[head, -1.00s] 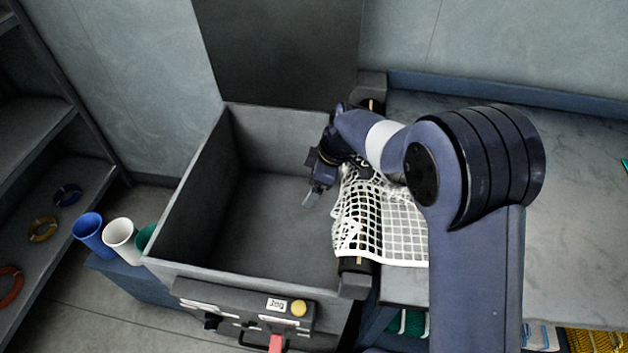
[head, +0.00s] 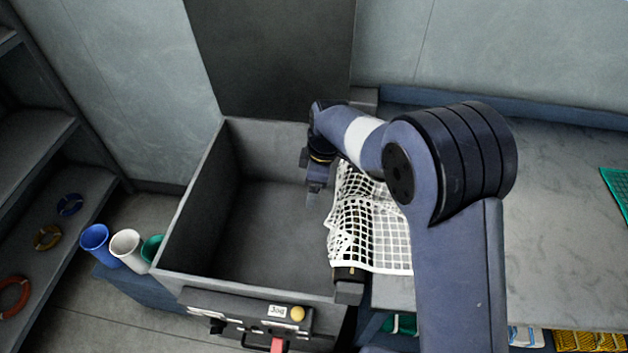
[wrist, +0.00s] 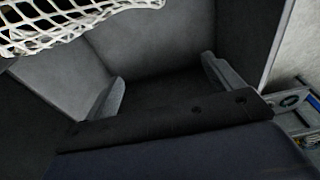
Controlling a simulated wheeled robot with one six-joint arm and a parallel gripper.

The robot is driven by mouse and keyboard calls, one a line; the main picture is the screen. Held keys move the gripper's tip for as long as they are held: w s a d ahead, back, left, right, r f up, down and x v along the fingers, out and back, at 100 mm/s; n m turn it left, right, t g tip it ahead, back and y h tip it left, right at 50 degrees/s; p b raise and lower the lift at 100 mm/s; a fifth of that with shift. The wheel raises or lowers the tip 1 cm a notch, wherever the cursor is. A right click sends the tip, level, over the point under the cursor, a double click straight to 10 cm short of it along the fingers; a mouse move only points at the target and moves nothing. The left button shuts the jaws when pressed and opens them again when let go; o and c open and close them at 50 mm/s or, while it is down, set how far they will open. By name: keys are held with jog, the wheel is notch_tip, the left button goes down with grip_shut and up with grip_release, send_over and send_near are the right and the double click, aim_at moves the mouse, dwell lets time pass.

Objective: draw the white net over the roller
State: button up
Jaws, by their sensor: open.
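The white net (head: 365,230) lies draped across the roller (head: 346,274) at the bin's right edge, with its right part on the grey table. Its left edge hangs a little on the bin side. The net also shows at the top left of the wrist view (wrist: 70,20). Most of the roller is hidden under the net and my arm; its near end shows. My gripper (head: 313,196) is over the grey bin (head: 190,205), just left of the net. In the wrist view its two fingers (wrist: 165,88) are apart with nothing between them.
Blue, white and green cups (head: 126,249) stand left of the bin. A green net (head: 617,192) lies at the table's right. The bin looks empty.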

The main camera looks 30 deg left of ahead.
jog(key=shift+r, duration=0.1)
notch_tip(320, 180, up, 10)
jog(key=d, duration=0.1)
jog(key=shift+w+d+r+b, duration=0.25)
jog(key=shift+w+b, duration=0.1)
notch_tip(320, 180, down, 14)
jog(key=s+a+y+b, duration=0.1)
jog(key=a+b, duration=0.1)
jog(key=b, duration=0.1)
dwell(0.5)
jog(key=shift+r+g, duration=0.1)
jog(key=shift+g, duration=0.2)
